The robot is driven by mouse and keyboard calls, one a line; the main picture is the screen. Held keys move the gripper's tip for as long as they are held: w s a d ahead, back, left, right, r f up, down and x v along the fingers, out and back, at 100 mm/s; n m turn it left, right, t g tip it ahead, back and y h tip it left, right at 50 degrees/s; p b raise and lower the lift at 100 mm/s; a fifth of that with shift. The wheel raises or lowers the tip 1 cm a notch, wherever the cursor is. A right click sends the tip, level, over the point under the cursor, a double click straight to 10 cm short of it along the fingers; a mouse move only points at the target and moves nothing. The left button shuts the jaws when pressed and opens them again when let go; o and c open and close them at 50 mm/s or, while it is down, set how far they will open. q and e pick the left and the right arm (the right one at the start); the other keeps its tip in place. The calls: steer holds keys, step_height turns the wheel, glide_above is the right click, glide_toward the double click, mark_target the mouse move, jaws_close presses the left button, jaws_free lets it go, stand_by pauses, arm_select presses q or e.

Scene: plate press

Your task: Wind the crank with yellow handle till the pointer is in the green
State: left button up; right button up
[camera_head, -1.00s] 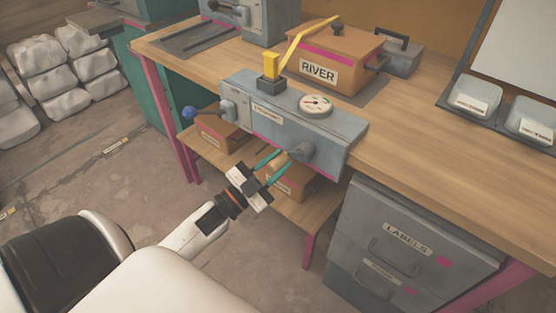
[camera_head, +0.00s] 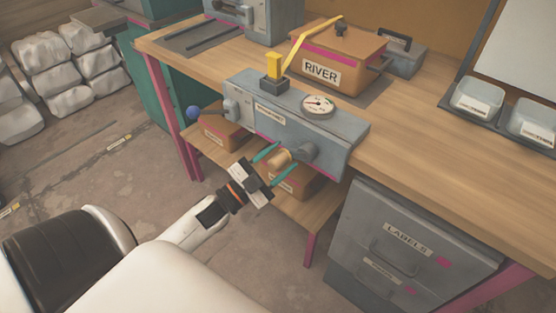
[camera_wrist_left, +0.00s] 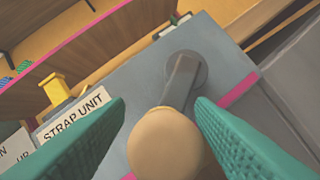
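The grey strap unit (camera_head: 300,128) is fixed at the front edge of the bench. Its crank has a grey arm and hub (camera_head: 303,152) and a pale yellow-tan handle (camera_head: 281,157), which also shows large in the left wrist view (camera_wrist_left: 164,146). A round white gauge (camera_head: 318,104) sits on top of the unit; its pointer is too small to read against the green. My left gripper (camera_head: 272,160) is open, with its teal fingers on either side of the handle. In the left wrist view a narrow gap shows beside the handle. My right gripper is out of view.
A second lever with a blue knob (camera_head: 193,112) is at the unit's left end. A yellow block (camera_head: 273,67) with a strap stands on top, by the orange RIVER box (camera_head: 333,58). Boxes lie on the shelf below. A grey drawer cabinet (camera_head: 407,250) stands at the right.

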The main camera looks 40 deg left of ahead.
arm_select(q)
steer(key=shift+f, duration=0.1)
steer(key=shift+s+a+f, duration=0.1)
steer(key=shift+s+f, duration=0.15)
steer(key=shift+s, duration=0.2)
steer(key=v, duration=1.1)
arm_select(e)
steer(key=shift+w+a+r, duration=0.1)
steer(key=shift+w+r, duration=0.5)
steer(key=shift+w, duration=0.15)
arm_select(q)
steer(key=shift+r, duration=0.15)
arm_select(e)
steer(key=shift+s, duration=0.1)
